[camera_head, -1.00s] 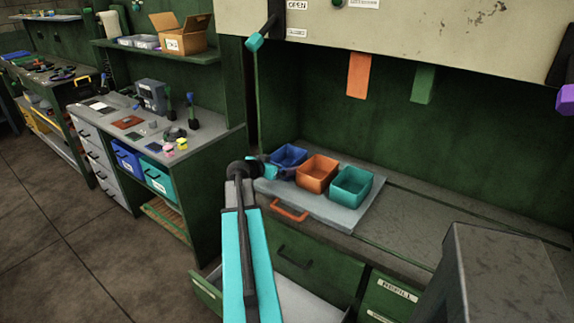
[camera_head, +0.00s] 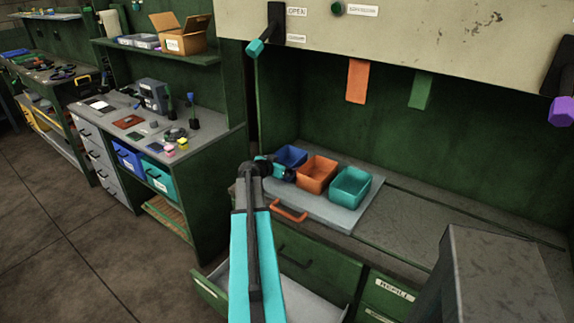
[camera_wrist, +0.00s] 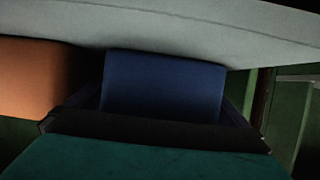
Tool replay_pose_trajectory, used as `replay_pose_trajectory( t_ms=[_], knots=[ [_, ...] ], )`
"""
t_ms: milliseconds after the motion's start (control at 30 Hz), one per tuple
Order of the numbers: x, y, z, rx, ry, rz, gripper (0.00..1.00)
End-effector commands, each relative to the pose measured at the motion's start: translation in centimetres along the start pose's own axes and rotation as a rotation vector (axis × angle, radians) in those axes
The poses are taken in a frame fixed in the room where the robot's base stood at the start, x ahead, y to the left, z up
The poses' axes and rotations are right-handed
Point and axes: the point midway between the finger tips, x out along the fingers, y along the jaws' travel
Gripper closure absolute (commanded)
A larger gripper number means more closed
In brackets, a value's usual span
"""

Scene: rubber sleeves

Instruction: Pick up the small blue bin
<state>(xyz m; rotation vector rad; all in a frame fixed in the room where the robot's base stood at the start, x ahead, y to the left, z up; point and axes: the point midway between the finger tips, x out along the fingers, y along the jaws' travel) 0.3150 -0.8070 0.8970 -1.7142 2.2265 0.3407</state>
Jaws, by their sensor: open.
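The small blue bin (camera_head: 291,156) stands at the left end of a row of three bins on a pale grey tray (camera_head: 345,218). My gripper (camera_head: 287,174) is at the near side of the blue bin and hides part of it. In the wrist view the blue bin (camera_wrist: 163,85) fills the middle, close ahead, and shows inverted under the tray surface.
An orange bin (camera_head: 317,174) stands right beside the blue one, with a teal bin (camera_head: 350,188) beyond it. The tray has an orange handle (camera_head: 289,212) at its front. An open drawer (camera_head: 310,296) lies below. The grey worktop (camera_head: 430,222) right of the tray is clear.

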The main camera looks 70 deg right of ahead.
Motion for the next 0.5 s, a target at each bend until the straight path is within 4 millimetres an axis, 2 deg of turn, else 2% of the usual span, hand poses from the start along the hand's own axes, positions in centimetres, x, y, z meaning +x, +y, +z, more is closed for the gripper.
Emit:
replay_pose_trajectory(
  t_ms=[433,467,500],
  knots=[
    [-0.06,-0.02,0.0,0.0,0.0,0.0,0.0],
    [-0.06,-0.02,0.0,0.0,0.0,0.0,0.02],
    [-0.06,-0.03,0.0,0.0,0.0,0.0,0.08]
  ],
)
